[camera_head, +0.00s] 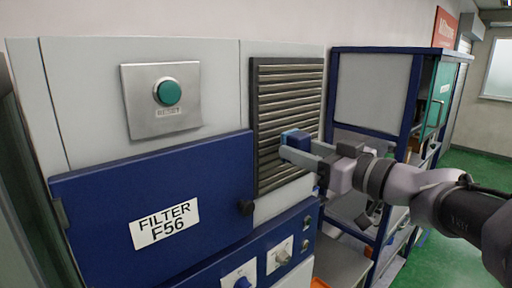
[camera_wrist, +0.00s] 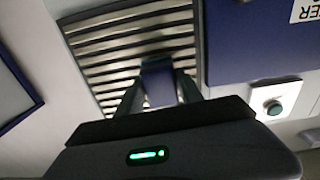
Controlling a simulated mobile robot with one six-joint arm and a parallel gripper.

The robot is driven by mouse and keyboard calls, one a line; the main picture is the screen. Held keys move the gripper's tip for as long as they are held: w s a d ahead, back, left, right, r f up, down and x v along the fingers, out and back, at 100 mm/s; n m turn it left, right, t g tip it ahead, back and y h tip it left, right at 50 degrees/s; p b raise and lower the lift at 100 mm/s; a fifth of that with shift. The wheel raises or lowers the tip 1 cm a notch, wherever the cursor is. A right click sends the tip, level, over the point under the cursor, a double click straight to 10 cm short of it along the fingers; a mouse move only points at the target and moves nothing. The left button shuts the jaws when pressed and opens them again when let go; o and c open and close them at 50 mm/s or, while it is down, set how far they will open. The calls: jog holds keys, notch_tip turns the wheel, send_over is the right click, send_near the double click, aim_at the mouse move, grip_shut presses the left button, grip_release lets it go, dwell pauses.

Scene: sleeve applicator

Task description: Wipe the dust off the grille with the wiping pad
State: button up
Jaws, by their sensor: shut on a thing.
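The grille (camera_head: 290,92) is a dark-framed panel of pale horizontal slats on the grey cabinet. It also shows in the wrist view (camera_wrist: 115,50). My gripper (camera_head: 291,146) is at the grille's lower middle, shut on the blue wiping pad (camera_head: 294,137). In the wrist view the pad (camera_wrist: 158,82) sits between the two fingers, in front of the slats. The pad looks close to the slats; I cannot tell if it touches them. The slats look light with dark gaps, and dust cannot be made out clearly. The pad's front face is hidden.
Below are rotary switches (camera_head: 280,254). A blue-framed shelf unit (camera_head: 376,90) stands close on the right.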

jog(key=shift+b+x, duration=0.65)
jog(key=shift+x, duration=0.3)
dwell(0.3)
jog(key=w+d+b, duration=0.2)
jog(key=d, duration=0.1)
jog(key=shift+f+b, duration=0.2)
jog(key=shift+b, duration=0.1)
jog(key=shift+w+d+r, duration=0.1)
jog(key=shift+w+d, duration=0.1)
jog(key=shift+d, duration=0.05)
jog(key=shift+b, duration=0.4)
jog(key=shift+a+b, duration=0.15)
jog(key=shift+b, duration=0.3)
jog(key=shift+s+a+b, duration=0.25)
jog(key=shift+a+b, duration=0.1)
jog(key=shift+b, duration=0.4)
jog(key=s+a+b, duration=0.1)
jog(key=a+b, duration=0.1)
jog(key=shift+s+a+b, duration=0.2)
jog(key=shift+s+b, duration=0.1)
jog(key=shift+s, duration=0.05)
jog(key=shift+s+a+r, duration=0.1)
jog(key=shift+a, duration=0.05)
